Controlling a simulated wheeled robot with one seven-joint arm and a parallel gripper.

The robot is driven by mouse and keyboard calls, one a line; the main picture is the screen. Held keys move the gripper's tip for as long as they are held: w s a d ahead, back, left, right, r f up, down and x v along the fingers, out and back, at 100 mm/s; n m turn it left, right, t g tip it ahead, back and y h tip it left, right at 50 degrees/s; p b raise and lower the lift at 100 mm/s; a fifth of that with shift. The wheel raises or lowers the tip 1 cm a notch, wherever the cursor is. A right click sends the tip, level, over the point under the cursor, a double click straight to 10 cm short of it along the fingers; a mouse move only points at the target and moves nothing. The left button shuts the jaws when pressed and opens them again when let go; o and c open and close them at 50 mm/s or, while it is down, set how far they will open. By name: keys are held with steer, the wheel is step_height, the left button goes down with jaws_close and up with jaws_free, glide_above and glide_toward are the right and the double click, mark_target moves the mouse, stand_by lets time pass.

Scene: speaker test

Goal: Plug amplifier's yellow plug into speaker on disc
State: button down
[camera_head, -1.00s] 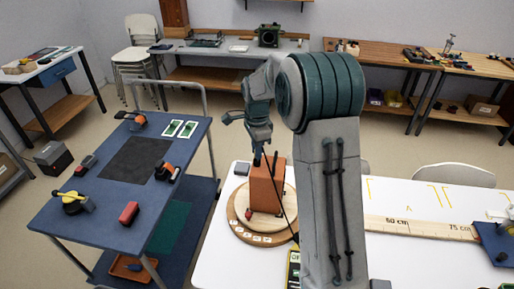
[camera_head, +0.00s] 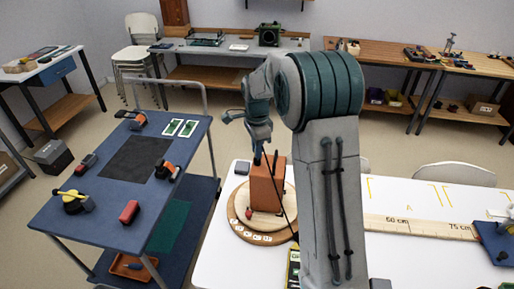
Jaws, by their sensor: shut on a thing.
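The speaker is an orange-brown upright box (camera_head: 267,190) standing on a round wooden disc (camera_head: 240,226) with white labels along its front rim. My gripper (camera_head: 266,156) is at the top of the speaker, pointing down. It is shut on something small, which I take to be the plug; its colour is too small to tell. A thin dark cable (camera_head: 286,209) runs from near the gripper down across the speaker's right side towards a yellow and dark device (camera_head: 293,268) at the table's front. My arm partly hides that device. The speaker's socket cannot be made out.
A small red thing (camera_head: 249,213) is on the disc, left of the speaker. A small dark box (camera_head: 242,168) lies behind the disc on the white table (camera_head: 215,262). A ruler (camera_head: 415,228) lies right of my arm. A blue cart (camera_head: 95,222) stands left across a gap.

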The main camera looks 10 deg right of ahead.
steer(key=shift+f+b, duration=0.35)
steer(key=shift+f, duration=0.25)
stand_by(0.3)
steer(key=c, duration=1.3)
jaws_free()
steer(key=shift+r, duration=0.1)
step_height(320, 180, up, 13)
steer(key=b, duration=0.2)
steer(key=s+r+n, duration=0.3)
steer(key=s+n, duration=0.1)
steer(key=s, duration=0.3)
steer(key=s+f+n+t, duration=0.1)
steer(key=s+f+n, duration=0.1)
steer(key=s+n, duration=0.2)
steer(key=s+f+n+t, duration=0.1)
steer(key=s+f+n, duration=0.2)
steer(key=s, duration=0.8)
steer(key=s+f+n+t, duration=0.1)
steer(key=s+f+n, duration=0.1)
steer(key=s+n, duration=0.3)
steer(key=shift+s+d+f+n+t, duration=0.1)
steer(key=shift+s+n+t, duration=0.1)
steer(key=shift+s, duration=0.6)
steer(key=shift+s+f+n+t, duration=0.1)
steer(key=shift+s+n, duration=0.1)
steer(key=shift+s, duration=0.55)
